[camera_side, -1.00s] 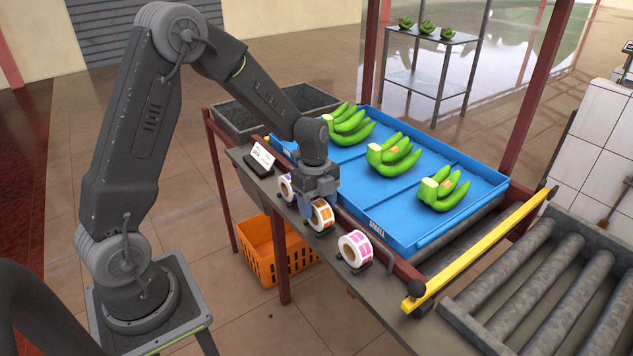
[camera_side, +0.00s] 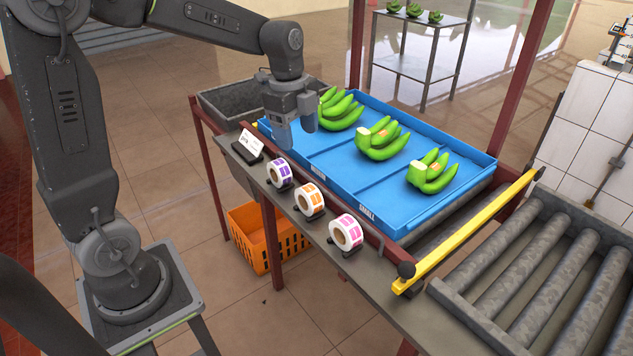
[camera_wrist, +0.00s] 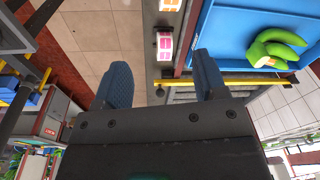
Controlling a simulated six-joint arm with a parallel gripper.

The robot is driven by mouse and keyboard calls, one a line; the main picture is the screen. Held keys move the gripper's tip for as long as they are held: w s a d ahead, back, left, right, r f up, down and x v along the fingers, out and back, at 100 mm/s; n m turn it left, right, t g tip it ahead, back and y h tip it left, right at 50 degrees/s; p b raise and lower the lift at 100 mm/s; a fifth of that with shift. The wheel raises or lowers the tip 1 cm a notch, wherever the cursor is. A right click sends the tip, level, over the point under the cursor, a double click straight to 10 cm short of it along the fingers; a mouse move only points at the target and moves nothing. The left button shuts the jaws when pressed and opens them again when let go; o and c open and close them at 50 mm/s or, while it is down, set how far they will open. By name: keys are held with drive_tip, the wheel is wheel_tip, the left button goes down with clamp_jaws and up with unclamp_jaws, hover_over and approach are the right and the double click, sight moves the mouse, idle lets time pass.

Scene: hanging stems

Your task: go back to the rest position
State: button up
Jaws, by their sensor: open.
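My gripper (camera_side: 296,132) is open and empty, raised above the near left edge of the blue tray (camera_side: 375,218) in the side view. Its two blue-grey fingers stand apart in the wrist view (camera_wrist: 162,85), with nothing between them. Three green banana bunches sit in the tray: one at the far left (camera_side: 343,112), one in the middle (camera_side: 380,145) and one at the right (camera_side: 432,175). My gripper partly overlaps the far left bunch in the picture. Three label rolls stand on the ledge: purple (camera_side: 280,173), orange (camera_side: 309,200) and pink (camera_side: 346,232).
A small white sign (camera_side: 250,141) stands left of the rolls. A grey bin (camera_side: 222,103) is behind it. An orange crate (camera_side: 255,240) is under the ledge. A yellow bar (camera_side: 470,230) and rollers (camera_side: 540,265) lie at the right. A rack (camera_side: 420,50) stands behind.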

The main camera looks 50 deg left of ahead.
drive_tip(key=s+d+r+n+t, duration=0.2)
drive_tip(key=s+d+n, duration=0.1)
drive_tip(key=s+n, duration=0.4)
drive_tip(key=s+d+r+n+t+y, duration=0.1)
drive_tip(key=s+d+n, duration=0.3)
drive_tip(key=s+n, duration=0.4)
drive_tip(key=shift+s+d+r+t, duration=0.3)
drive_tip(key=shift+s+r+t, duration=0.05)
drive_tip(key=shift+s+t, duration=0.6)
